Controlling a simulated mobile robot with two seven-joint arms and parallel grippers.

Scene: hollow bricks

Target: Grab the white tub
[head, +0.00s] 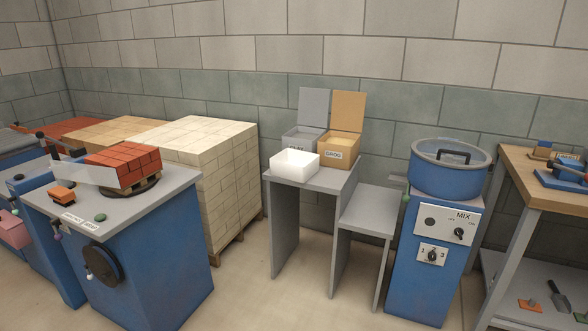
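The white tub (295,164) is a small open box. It sits upright near the front left corner of a grey stand (325,181), in the middle of the head view. Right behind it are two lidded bins with their lids up. Neither of my grippers shows in the head view, and nothing is touching the tub from my side.
A grey bin (303,141) and a tan bin marked GROG (338,148) stand behind the tub. A lower grey shelf (370,212) and a blue mixer (448,180) are to the right. A blue machine (145,250) and pallet of cream bricks (215,165) are left. Floor in front is clear.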

